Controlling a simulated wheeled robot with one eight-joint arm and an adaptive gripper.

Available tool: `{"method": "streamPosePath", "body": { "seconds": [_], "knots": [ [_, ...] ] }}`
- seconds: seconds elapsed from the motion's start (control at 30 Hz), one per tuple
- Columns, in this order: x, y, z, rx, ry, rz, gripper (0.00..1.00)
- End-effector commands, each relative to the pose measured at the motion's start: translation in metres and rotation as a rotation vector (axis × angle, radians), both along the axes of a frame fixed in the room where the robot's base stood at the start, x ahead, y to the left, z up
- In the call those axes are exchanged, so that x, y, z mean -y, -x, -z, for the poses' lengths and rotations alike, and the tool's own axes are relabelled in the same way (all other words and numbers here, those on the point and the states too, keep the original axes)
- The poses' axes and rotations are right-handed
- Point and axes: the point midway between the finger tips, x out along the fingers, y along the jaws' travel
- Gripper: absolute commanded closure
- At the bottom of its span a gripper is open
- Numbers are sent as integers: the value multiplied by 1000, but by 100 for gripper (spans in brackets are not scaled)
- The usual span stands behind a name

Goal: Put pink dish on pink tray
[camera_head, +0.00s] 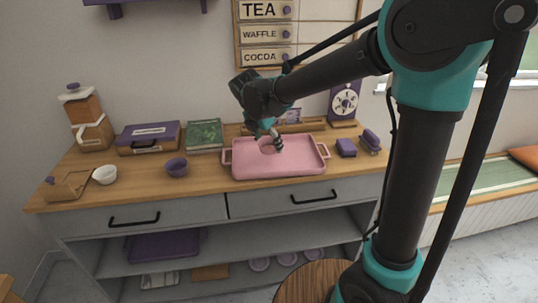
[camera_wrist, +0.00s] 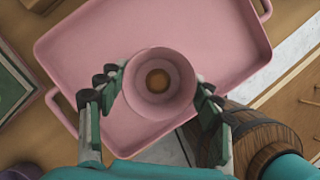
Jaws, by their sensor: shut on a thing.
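The pink dish (camera_wrist: 160,83) is a small round bowl with a brown spot at its middle. In the wrist view it sits between my gripper's two fingers (camera_wrist: 156,100), which are shut on its sides. In the head view the dish (camera_head: 266,146) shows partly, hidden in part by my gripper (camera_head: 271,140). The pink tray (camera_head: 290,171) lies on the wooden counter and has a handle at each end. My gripper and the dish are over the tray, which fills much of the wrist view (camera_wrist: 80,50). I cannot tell whether the dish touches the tray.
On the counter (camera_head: 215,190), a purple bowl (camera_head: 176,167), a green book (camera_head: 204,134) and a white bowl (camera_head: 105,175) stand left of the tray. A menu board (camera_head: 265,35) hangs behind.

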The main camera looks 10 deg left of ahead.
Motion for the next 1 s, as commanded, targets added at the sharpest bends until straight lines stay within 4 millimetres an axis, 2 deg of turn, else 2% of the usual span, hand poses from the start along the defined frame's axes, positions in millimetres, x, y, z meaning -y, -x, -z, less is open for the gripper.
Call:
{"method": "streamPosePath", "body": {
  "seconds": [0.17,0.43,0.83,0.87,1.0],
  "knots": [
    [0,0,13,0,0,0,69],
    [0,0,46,0,0,0,69],
    [0,0,51,0,0,0,69],
    [0,0,51,0,0,0,34],
    [0,0,51,0,0,0,17]
  ]
}}
